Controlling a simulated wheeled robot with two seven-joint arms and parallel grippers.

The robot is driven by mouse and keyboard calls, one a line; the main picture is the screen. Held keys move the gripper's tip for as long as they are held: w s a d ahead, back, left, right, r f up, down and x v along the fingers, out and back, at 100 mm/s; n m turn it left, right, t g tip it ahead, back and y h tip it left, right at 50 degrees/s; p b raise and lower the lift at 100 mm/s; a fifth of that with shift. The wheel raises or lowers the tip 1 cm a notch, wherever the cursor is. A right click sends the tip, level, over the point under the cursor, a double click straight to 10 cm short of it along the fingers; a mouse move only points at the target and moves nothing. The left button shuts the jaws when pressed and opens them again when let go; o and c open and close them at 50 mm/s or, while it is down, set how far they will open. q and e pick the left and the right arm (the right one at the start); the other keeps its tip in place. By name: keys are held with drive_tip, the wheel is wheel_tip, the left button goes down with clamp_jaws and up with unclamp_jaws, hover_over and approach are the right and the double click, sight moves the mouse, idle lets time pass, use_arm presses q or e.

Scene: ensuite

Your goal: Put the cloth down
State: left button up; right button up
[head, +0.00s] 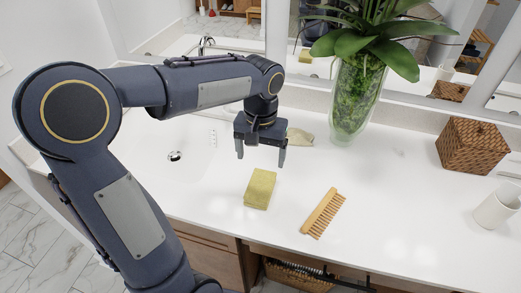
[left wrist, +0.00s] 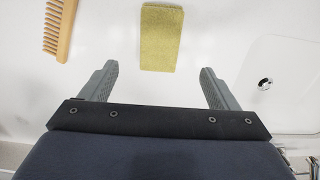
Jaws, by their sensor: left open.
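The cloth (head: 260,188) is a folded yellow-green block lying flat on the white counter, near its front edge. It also shows in the left wrist view (left wrist: 162,37), beyond the fingertips and apart from them. My left gripper (head: 261,155) is open and empty above the counter, just behind the cloth in the head view. Its two fingers (left wrist: 157,72) stand wide apart in the left wrist view with only bare counter between them. My right gripper is in neither view.
A pale green item (head: 300,138) sits partly behind my gripper. A glass vase with a plant (head: 356,100), a woven box (head: 472,146) and a white cup (head: 496,207) stand further right. The sink (head: 178,170) is left.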

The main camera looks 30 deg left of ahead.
use_arm(q)
drive_tip(key=s+d+t+h, duration=0.2)
drive_tip(key=s+t, duration=0.1)
drive_tip(key=s, duration=0.5)
drive_tip(key=s+d+m+t+h, duration=0.1)
drive_tip(key=s+d+t, duration=0.1)
drive_tip(key=s, duration=0.7)
drive_tip(key=shift+f+t+h, duration=0.25)
drive_tip(key=shift+t+h, duration=0.15)
drive_tip(key=shift+o, duration=0.3)
drive_tip(key=shift+d, duration=0.1)
